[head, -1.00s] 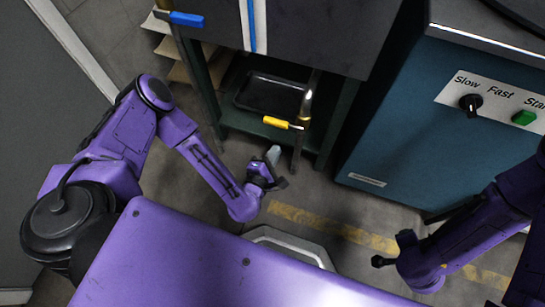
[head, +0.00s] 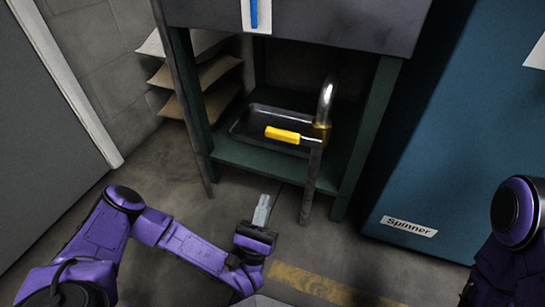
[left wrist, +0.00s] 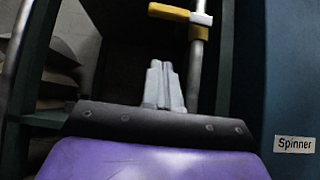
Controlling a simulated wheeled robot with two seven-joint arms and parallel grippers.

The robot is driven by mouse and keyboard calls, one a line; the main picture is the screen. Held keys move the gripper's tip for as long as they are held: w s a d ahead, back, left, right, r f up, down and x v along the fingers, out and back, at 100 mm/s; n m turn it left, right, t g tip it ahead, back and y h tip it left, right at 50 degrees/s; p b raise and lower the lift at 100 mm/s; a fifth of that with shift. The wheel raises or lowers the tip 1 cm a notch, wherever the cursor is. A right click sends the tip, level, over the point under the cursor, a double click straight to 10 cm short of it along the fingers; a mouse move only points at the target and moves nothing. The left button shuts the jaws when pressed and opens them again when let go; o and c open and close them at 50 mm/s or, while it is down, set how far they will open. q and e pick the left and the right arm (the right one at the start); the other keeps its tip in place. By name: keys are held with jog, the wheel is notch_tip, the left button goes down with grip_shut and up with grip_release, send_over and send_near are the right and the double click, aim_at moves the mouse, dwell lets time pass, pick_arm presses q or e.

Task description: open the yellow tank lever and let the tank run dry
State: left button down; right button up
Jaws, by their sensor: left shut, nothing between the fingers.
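The yellow lever (head: 283,135) sits on a metal pipe (head: 325,100) under the dark tank (head: 300,22). In the head view it points left from the pipe, roughly level. It also shows at the top of the left wrist view (left wrist: 180,13). My left gripper (head: 262,209) is shut and empty, below and in front of the lever, apart from it. Its closed fingers also show in the left wrist view (left wrist: 161,85). My right arm shows at the right edge of the head view, but its gripper is out of view.
A black tray (head: 246,124) stands on the green shelf (head: 250,158) behind the lever. Green legs flank the shelf. A blue Spinner cabinet (head: 440,130) stands on the right. Stacked brown sheets (head: 200,75) are at the left. The floor in front is clear.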

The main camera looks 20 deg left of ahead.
aim_at(293, 138)
jog(key=shift+w+a+f+m+t+b, duration=0.2)
jog(key=shift+w+a+m+t+b, duration=0.15)
jog(key=shift+w+m+b, duration=0.3)
jog(key=shift+w+a+m+b, duration=0.3)
jog(key=shift+m+b, duration=0.05)
jog(key=shift+b, duration=0.1)
jog(key=shift+r+t, duration=0.1)
jog(key=shift+t, duration=0.15)
pick_arm(q)
jog(key=s+r+x, duration=0.2)
jog(key=x, duration=1)
jog(key=shift+w+r, duration=0.25)
